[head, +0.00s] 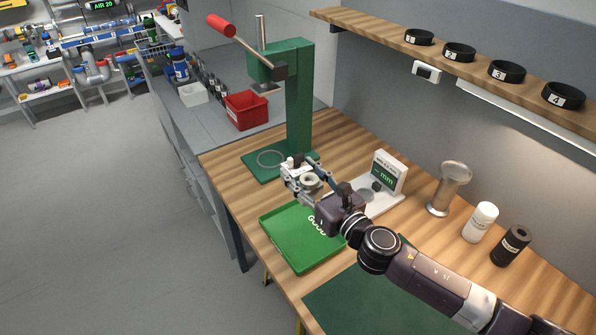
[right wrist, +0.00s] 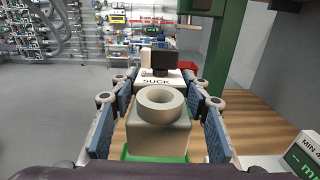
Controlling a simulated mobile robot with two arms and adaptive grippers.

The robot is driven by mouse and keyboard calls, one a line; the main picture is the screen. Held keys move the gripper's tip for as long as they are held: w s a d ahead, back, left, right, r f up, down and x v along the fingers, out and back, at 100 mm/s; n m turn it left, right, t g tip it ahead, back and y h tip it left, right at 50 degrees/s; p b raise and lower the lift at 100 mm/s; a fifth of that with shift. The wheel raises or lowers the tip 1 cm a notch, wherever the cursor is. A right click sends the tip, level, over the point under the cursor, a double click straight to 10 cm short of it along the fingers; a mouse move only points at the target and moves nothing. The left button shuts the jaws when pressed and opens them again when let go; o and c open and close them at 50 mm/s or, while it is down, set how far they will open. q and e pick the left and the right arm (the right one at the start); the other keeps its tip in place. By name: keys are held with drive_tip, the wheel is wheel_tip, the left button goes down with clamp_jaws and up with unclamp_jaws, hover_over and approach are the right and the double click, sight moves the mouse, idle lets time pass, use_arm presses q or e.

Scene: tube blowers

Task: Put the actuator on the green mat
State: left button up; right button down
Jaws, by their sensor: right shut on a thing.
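My right gripper (head: 304,181) is shut on the actuator, a beige-grey block with a round ring on top (right wrist: 158,130). The blue finger pads press its two sides in the right wrist view. A white part marked "SUCK" with a black knob (right wrist: 160,68) shows just beyond the block; I cannot tell whether the two are joined. In the head view the actuator (head: 311,183) is partly hidden by the fingers and hangs near the far edge of the green tray. The dark green mat (head: 365,305) lies at the front of the bench, partly covered by my right arm. My left gripper is out of view.
The green tray marked "GOOD" (head: 283,246) lies left of the mat. A green press (head: 299,95) with a red-handled lever stands behind. A white gauge (head: 389,172), a metal funnel-shaped piece (head: 449,188), a white bottle (head: 480,222) and a black bottle (head: 510,246) stand to the right.

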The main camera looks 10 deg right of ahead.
drive_tip(key=shift+r, duration=0.5)
drive_tip(key=shift+h, duration=0.4)
drive_tip(key=s+f+b, duration=0.1)
drive_tip(key=s+f, duration=0.1)
drive_tip(key=s+f+b, duration=0.1)
drive_tip(key=s+f, duration=0.1)
drive_tip(key=f, duration=0.1)
drive_tip(key=shift+s+a, duration=0.2)
drive_tip(key=shift+s, duration=0.2)
use_arm(q)
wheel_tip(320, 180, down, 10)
drive_tip(key=b, duration=0.7)
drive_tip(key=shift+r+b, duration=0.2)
drive_tip(key=shift+b, duration=0.15)
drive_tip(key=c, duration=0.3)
use_arm(e)
drive_tip(key=s+d+f+m+h, duration=0.2)
drive_tip(key=s+d+h, duration=0.1)
drive_tip(key=s, duration=0.7)
drive_tip(key=s+d+f+m+t+h, duration=0.1)
drive_tip(key=s+d+f+m+h, duration=0.1)
drive_tip(key=s, duration=0.8)
drive_tip(key=shift+s+d+h, duration=0.25)
drive_tip(key=shift+d+h, duration=0.25)
drive_tip(key=shift+d, duration=0.55)
